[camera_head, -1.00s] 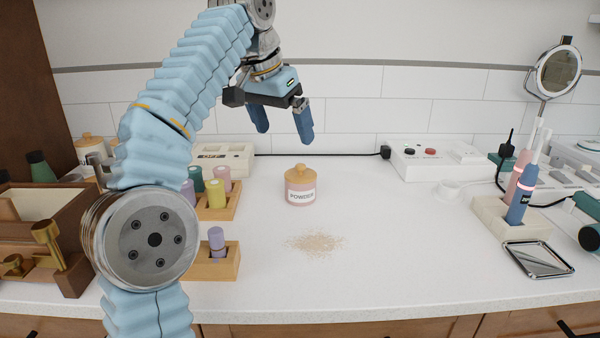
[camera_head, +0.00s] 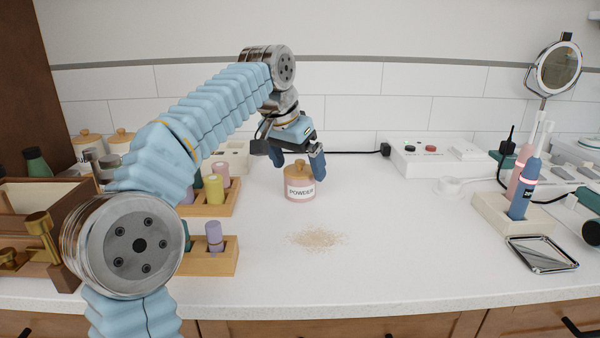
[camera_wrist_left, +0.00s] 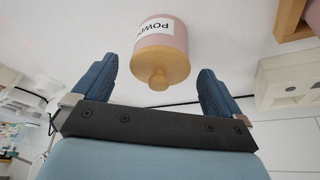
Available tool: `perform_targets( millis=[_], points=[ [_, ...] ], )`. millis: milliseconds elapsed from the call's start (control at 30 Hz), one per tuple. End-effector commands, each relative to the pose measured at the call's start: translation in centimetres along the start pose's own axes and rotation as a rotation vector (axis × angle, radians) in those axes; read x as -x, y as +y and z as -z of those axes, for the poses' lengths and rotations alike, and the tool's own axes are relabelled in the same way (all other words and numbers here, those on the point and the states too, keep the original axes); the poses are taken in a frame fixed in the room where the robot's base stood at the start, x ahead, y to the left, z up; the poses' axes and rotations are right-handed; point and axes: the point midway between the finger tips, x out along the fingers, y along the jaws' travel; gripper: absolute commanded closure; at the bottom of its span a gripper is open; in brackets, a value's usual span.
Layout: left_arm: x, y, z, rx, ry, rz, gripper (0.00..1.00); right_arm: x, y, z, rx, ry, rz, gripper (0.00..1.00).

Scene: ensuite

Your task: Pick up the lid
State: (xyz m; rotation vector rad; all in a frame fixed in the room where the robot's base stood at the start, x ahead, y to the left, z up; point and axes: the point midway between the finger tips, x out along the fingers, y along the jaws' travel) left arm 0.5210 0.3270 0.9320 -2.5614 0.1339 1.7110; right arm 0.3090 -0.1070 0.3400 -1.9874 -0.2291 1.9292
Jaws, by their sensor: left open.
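The lid (camera_head: 298,169) is a tan wooden disc with a round knob. It sits on the pink powder jar (camera_head: 300,188), which stands upright on the white counter with a "POWDER" label. My left gripper (camera_head: 299,164) is open just above and behind the jar, with its blue fingers at either side of the lid. In the left wrist view the lid (camera_wrist_left: 160,69) and its knob lie between the two open fingertips (camera_wrist_left: 154,78), apart from both. My right gripper is not in view.
Spilled powder (camera_head: 316,238) lies in front of the jar. Wooden holders with coloured bottles (camera_head: 209,262) stand to the left. A white box with buttons (camera_head: 440,157) and a toothbrush stand (camera_head: 512,215) are on the right. The counter's middle is otherwise clear.

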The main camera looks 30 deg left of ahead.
Motion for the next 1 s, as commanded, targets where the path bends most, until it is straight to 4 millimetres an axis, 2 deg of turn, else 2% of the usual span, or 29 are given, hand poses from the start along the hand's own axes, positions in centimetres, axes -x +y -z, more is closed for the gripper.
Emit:
perform_targets(
  millis=[33, 400, 433, 467, 767, 933, 1000],
  points=[
    [0.0, 0.0, 0.0, 0.000, 0.000, 0.000, 0.02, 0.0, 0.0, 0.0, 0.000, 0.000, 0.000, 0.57],
    [0.0, 0.0, 0.0, 0.000, 0.000, 0.000, 0.58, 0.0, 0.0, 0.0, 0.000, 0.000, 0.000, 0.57],
    [0.1, 0.0, 0.0, 0.000, 0.000, 0.000, 0.58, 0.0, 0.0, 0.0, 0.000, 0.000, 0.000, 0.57],
    [0.1, 0.0, 0.0, 0.000, 0.000, 0.000, 0.63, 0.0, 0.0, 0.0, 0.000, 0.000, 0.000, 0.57],
    [0.8, 0.0, 0.4, 0.000, 0.002, 0.000, 0.63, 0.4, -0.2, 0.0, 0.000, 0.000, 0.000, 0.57],
    [3.5, 0.1, 1.6, 0.000, 0.003, -0.001, 0.63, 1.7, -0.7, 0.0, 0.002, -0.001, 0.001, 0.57],
    [5.1, 0.5, 0.8, -0.001, 0.005, -0.001, 0.63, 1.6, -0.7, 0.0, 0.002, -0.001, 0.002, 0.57]
  ],
)
